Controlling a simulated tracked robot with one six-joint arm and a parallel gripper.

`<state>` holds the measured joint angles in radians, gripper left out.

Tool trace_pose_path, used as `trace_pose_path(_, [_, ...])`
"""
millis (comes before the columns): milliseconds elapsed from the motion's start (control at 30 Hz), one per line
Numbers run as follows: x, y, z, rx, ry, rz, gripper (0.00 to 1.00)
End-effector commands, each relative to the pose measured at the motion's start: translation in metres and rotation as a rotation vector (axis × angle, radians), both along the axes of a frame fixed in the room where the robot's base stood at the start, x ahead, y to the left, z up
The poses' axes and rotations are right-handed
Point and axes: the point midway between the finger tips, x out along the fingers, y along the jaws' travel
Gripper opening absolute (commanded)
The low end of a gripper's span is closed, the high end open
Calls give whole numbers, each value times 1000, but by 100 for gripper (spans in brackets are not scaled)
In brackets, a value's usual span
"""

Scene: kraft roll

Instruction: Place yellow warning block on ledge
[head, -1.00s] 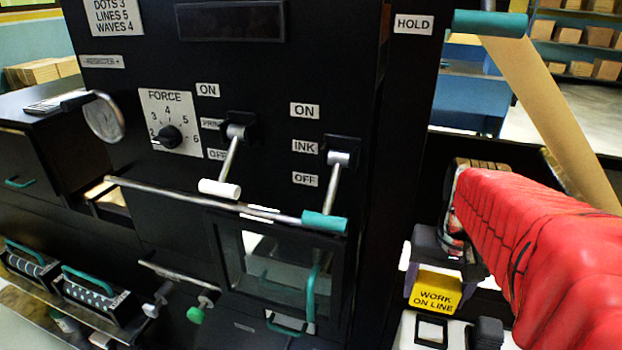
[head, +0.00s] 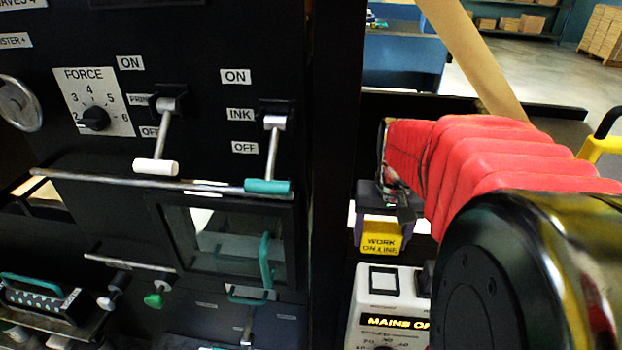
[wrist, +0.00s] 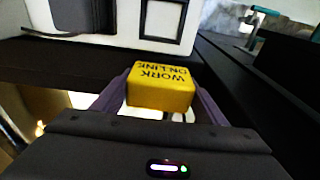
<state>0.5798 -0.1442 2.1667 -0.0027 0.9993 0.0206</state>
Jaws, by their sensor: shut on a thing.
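The yellow warning block (head: 380,238), lettered "WORK ON LINE", is held at the end of my red-sleeved arm in the head view. My gripper (wrist: 160,95) is shut on the block, with its purple fingers on the block's two sides. The block also fills the middle of the wrist view (wrist: 160,88). It is just above and behind the white control box (head: 385,297) in the head view. I cannot tell which surface is the ledge, or whether the block touches anything.
The black machine (head: 90,215) stands at the left, with white and teal lever handles (head: 267,186) sticking out. A brown paper strip (head: 470,60) slants down behind my arm. A yellow and black handle (head: 600,145) is at the right.

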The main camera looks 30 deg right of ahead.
Motion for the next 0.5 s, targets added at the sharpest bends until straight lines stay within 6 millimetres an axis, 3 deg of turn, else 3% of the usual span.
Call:
trace_pose_path(433, [0,0,-8,0,0,0,38])
trace_pose_path(467, [0,0,-8,0,0,0,67])
trace_pose_path(500, [0,0,-8,-1,-1,0,70])
